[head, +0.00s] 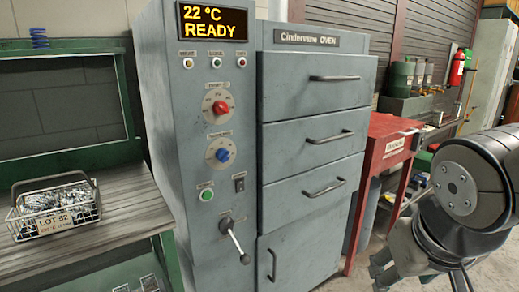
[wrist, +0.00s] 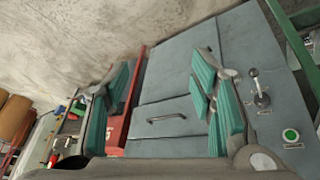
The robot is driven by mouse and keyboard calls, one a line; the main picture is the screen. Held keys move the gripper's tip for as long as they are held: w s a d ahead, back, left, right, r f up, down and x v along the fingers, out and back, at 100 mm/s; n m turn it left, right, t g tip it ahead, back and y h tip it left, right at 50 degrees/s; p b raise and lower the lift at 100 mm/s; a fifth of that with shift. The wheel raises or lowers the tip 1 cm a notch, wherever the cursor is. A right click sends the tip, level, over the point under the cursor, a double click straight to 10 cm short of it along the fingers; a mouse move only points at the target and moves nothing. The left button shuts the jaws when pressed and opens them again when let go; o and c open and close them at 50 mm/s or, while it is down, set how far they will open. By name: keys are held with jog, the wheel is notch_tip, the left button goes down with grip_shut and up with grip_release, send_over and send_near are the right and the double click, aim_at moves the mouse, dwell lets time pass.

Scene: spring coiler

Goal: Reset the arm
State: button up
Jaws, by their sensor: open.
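My arm shows at the right edge of the head view, with my gripper (head: 382,270) low and partly cut off by its own links. In the wrist view my gripper (wrist: 160,110) has its teal-padded fingers wide apart, with nothing between them. The grey oven (head: 315,140) stands in front of me, to the left of my arm in the head view; it also shows beyond the fingers in the wrist view (wrist: 165,85). Its drawers and lower door are closed. Its display (head: 212,22) reads 22 °C READY.
A wire basket of metal parts (head: 55,208) labelled LOT 52 sits on a slatted bench (head: 130,205) at the left. A lever (head: 236,242) sticks out from the oven's control column. A fire extinguisher (head: 457,68) hangs behind.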

jog(key=s+a+g+y, duration=0.15)
jog(key=s+g, duration=0.25)
jog(key=s, duration=1)
notch_tip(320, 180, up, 19)
jog(key=t+p, duration=0.3)
jog(key=p, duration=1.5)
jog(key=shift+s+a+n, duration=0.15)
jog(key=shift+s+n, duration=0.1)
jog(key=shift+n, duration=0.05)
